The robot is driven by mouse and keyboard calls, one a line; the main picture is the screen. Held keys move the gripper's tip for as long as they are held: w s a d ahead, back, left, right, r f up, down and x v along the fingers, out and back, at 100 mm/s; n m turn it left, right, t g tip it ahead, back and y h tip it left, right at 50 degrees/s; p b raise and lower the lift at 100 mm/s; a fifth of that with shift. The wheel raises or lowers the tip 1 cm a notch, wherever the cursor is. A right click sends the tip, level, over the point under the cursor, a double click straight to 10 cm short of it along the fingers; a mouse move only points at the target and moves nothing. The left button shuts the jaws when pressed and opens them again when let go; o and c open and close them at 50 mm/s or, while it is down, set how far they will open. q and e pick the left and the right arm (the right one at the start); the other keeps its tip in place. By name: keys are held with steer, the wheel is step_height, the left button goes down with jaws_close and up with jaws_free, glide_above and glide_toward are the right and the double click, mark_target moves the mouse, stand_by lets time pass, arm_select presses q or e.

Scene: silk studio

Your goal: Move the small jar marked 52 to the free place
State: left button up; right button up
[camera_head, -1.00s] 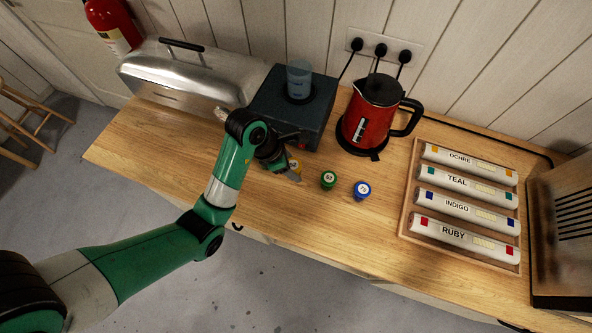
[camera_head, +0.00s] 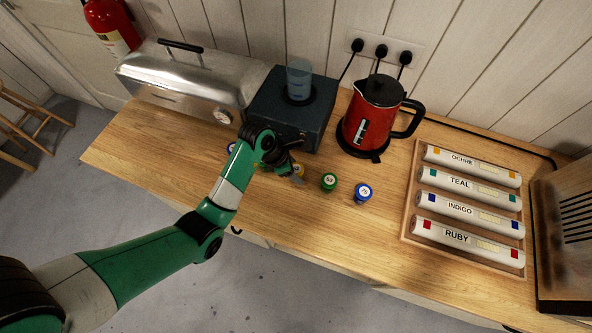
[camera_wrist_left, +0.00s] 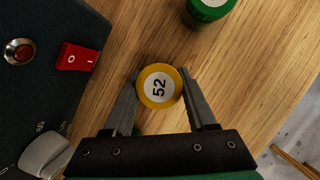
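The small jar marked 52 has a yellow lid and stands upright on the wooden counter. In the left wrist view the jar (camera_wrist_left: 159,87) is between the two fingers of my left gripper (camera_wrist_left: 159,76). The fingers are open around it, with a thin gap at its sides. In the head view the jar (camera_head: 299,170) is partly hidden by my left gripper (camera_head: 292,173). I see no marking of the free place; bare counter lies around the jars. My right gripper is not in view.
A green-lidded jar (camera_head: 329,182) and a blue-lidded jar (camera_head: 363,192) stand to the right. Another blue jar (camera_head: 231,147) shows behind my arm. A dark box (camera_head: 318,118) with a cup and a red kettle (camera_head: 372,120) stand behind. A tray of labelled rolls (camera_head: 408,215) is right.

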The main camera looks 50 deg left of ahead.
arm_select(q)
steer(key=o, duration=0.4)
steer(key=shift+r+p, duration=0.35)
steer(key=p+v, duration=0.4)
steer(key=v, duration=0.7)
steer(key=shift+s+r+p, duration=0.2)
steer(key=shift+r+p, duration=0.1)
steer(key=shift+p, duration=0.05)
